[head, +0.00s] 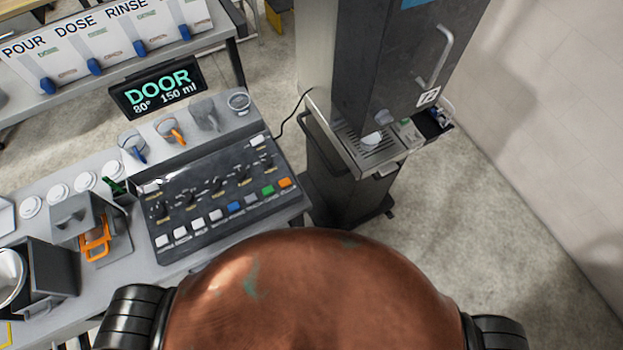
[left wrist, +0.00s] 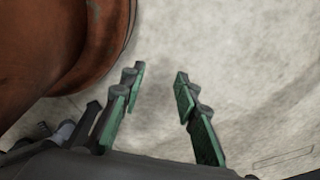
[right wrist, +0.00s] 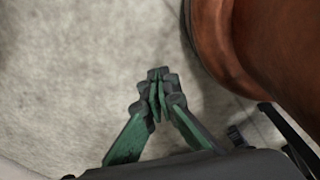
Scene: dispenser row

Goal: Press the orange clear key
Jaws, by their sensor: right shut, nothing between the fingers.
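The orange key (head: 285,183) is at the right end of the row of coloured keys along the front of the dark control panel (head: 203,187). A green key (head: 268,190) sits just left of it. Neither gripper shows in the head view, so both are away from the panel. My left gripper (left wrist: 157,78) is open and empty over bare floor in the left wrist view. My right gripper (right wrist: 158,76) is shut with its fingertips together, also over bare floor. Nothing covers the orange key in the head view.
A display reading DOOR (head: 158,88) stands behind the panel, with several cups nearby. Left of the panel is a grey box with an orange handle (head: 97,242). A tall dark dispenser (head: 385,70) stands to the right. The floor at right is clear.

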